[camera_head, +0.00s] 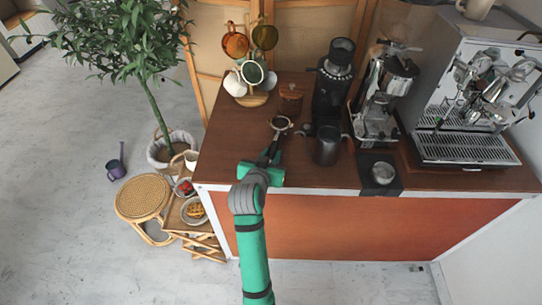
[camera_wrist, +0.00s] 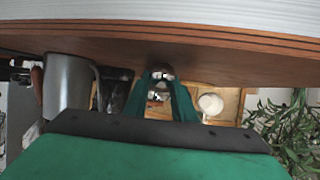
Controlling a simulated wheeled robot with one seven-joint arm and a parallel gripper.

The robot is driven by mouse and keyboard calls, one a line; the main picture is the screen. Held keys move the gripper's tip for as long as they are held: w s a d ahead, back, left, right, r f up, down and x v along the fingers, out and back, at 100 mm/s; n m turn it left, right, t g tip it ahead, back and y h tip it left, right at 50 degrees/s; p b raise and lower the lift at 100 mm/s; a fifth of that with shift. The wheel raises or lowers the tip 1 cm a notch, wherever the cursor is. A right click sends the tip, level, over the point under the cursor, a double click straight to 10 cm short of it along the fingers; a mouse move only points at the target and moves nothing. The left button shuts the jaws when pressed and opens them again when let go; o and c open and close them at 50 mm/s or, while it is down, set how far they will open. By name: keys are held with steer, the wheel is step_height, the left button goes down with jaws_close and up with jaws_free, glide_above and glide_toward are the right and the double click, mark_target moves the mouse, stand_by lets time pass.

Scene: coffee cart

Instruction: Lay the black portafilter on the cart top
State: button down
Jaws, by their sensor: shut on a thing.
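The black portafilter (camera_head: 281,123) points away from me over the left part of the brown cart top (camera_head: 231,130), its round metal head at the far end. My gripper (camera_head: 269,159) is shut on its dark handle, near the cart's front edge. In the wrist view, the portafilter's metal part (camera_wrist: 158,75) shows between the green fingers of my gripper (camera_wrist: 160,98), and the cart top (camera_wrist: 220,62) spans the upper part. The portafilter is low over the top; I cannot tell whether it touches. My fingers partly hide the handle.
A dark metal pitcher (camera_head: 326,147) stands just right of the portafilter, with a black grinder (camera_head: 334,85) behind it. A wooden-lidded jar (camera_head: 290,99) and a mug tree (camera_head: 256,98) stand behind. The cart top left of the portafilter is clear.

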steer(key=shift+r, duration=0.1)
steer(key=c, duration=1.5)
jaws_free()
steer(key=shift+o, duration=0.6)
steer(key=v, duration=1)
steer(key=shift+s+r, duration=0.15)
steer(key=shift+s, duration=0.15)
